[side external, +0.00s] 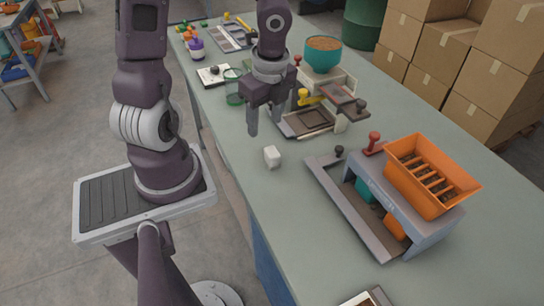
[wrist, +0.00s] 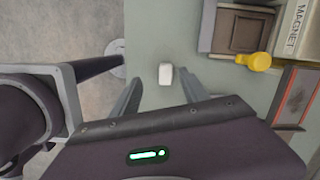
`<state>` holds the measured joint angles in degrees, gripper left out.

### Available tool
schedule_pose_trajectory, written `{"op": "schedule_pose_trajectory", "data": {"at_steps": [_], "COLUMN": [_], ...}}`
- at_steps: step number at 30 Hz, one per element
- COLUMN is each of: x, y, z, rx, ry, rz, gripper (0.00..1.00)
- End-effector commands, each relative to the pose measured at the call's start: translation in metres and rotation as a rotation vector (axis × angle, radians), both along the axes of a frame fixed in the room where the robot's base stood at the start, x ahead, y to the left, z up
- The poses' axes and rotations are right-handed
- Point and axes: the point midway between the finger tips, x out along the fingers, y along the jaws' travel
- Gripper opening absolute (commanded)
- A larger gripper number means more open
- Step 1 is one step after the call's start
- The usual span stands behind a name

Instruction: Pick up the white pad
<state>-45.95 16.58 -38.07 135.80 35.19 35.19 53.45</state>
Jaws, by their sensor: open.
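The white pad (side external: 271,157) is a small white block lying on the grey-green bench top, near the bench's left edge in the side view. In the wrist view the pad (wrist: 165,75) shows whole, lying beyond and between the two fingers. My gripper (side external: 267,123) is open and empty, pointing down above the bench and a little behind the pad. The fingers of my gripper (wrist: 158,80) are spread wider than the pad in the wrist view. They do not appear to touch it.
A grey machine with an orange hopper (side external: 430,175) stands to the right of the pad. A tray device (side external: 308,122) and a station with a teal bowl (side external: 322,57) stand behind. Cardboard boxes (side external: 440,55) are stacked beyond the bench. The bench around the pad is clear.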

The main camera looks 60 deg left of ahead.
Motion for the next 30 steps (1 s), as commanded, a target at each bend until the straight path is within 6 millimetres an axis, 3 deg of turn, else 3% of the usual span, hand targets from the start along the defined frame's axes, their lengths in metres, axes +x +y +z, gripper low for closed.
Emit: {"op": "schedule_pose_trajectory", "data": {"at_steps": [3, 6, 11, 18, 26, 27, 30], "x": [0.007, 0.011, 0.012, 0.013, 0.014, 0.014, 0.014], "y": [-0.001, -0.003, -0.005, -0.008, -0.007, -0.007, -0.007], "z": [-0.026, -0.035, -0.055, -0.098, -0.105, -0.105, -0.105], "rx": [-0.117, -0.160, -0.167, -0.164, -0.163, -0.163, -0.163], "ry": [0.024, 0.015, 0.015, 0.017, 0.013, 0.013, 0.013], "rz": [-0.189, -0.268, -0.287, -0.284, -0.277, -0.277, -0.277], "gripper": [0.53, 0.53, 0.53, 0.53, 0.53, 0.51, 0.31]}}
